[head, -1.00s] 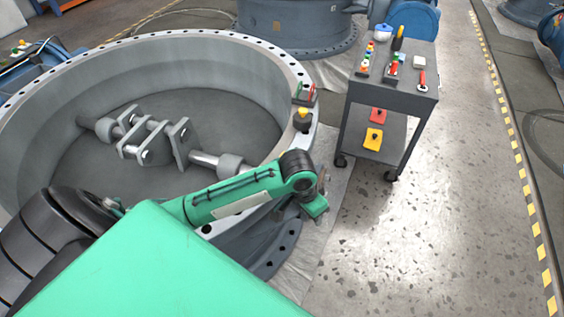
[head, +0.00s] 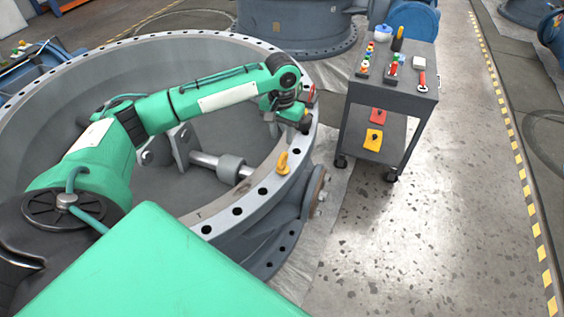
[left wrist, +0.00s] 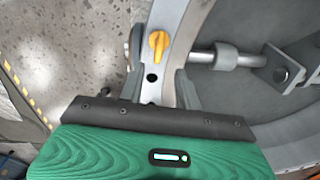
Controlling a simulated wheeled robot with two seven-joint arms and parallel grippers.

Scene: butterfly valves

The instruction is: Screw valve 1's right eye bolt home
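A yellow eye bolt (head: 282,163) stands on the right part of valve 1's flange (head: 236,211), above the shaft end. The left wrist view also shows the yellow eye bolt (left wrist: 158,46), upper middle, beyond the fingers. How deep its thread sits is not visible. My left gripper (head: 292,118) is over the flange farther back along the rim, apart from this bolt. In the left wrist view its fingers (left wrist: 158,90) are spread with rim and a bolt hole between them. I see nothing gripped. My right gripper is out of view.
A grey tool cart (head: 392,90) with small tools on top stands right of the valve. A red item (head: 311,92) shows on the rim behind my gripper. The valve bore holds a shaft with brackets (head: 186,146). Floor (head: 440,220) at right is clear.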

